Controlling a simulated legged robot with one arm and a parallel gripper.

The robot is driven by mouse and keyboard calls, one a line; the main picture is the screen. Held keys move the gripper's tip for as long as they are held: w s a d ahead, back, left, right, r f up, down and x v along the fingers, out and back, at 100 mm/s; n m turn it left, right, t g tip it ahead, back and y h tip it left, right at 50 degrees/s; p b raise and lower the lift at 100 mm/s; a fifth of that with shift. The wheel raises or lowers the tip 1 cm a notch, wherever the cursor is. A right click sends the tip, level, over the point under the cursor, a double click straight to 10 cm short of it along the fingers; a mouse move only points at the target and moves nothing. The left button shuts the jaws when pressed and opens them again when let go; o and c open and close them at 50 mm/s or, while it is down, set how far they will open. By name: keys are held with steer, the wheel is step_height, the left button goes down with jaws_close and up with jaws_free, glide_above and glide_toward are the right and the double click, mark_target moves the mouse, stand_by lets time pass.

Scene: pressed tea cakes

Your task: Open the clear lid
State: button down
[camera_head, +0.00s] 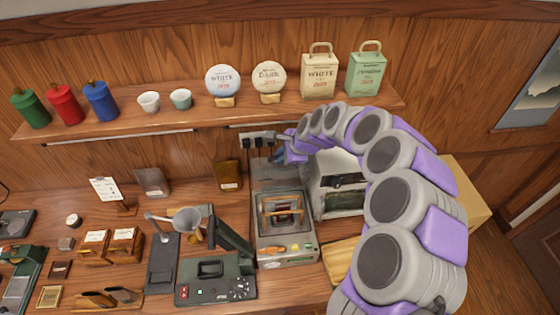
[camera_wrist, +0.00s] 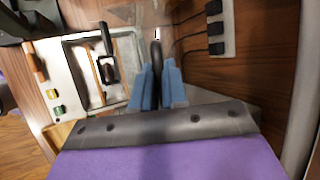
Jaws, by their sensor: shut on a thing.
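A grey machine (camera_head: 287,253) stands on the counter, with a wooden frame (camera_head: 283,212) inside its open-topped well. In the wrist view the machine (camera_wrist: 50,73) is at left. My gripper (camera_head: 279,157) is behind the machine, near the wall. In the wrist view its blue fingers (camera_wrist: 158,82) are shut on a dark upright handle (camera_wrist: 156,55). A pale see-through sheet, seemingly the clear lid (camera_wrist: 127,42), shows beside the handle. The lid looks raised towards the back, but its edges and exact angle are hard to tell. My arm covers the area right of it.
A green scale-like device (camera_head: 215,280) stands at left. A shelf (camera_head: 200,118) runs above.

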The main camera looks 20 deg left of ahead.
steer(key=shift+w+a+r, duration=0.1)
steer(key=shift+w+a, duration=0.2)
steer(key=shift+w, duration=0.4)
steer(key=c, duration=1.2)
jaws_free()
steer(key=shift+w+d, duration=0.1)
steer(key=shift+d, duration=0.05)
steer(key=shift+r, duration=0.15)
steer(key=shift+r, duration=0.25)
steer(key=b+v, duration=0.1)
steer(key=v, duration=1.5)
steer(key=shift+d+r, duration=0.15)
steer(key=shift+d, duration=0.15)
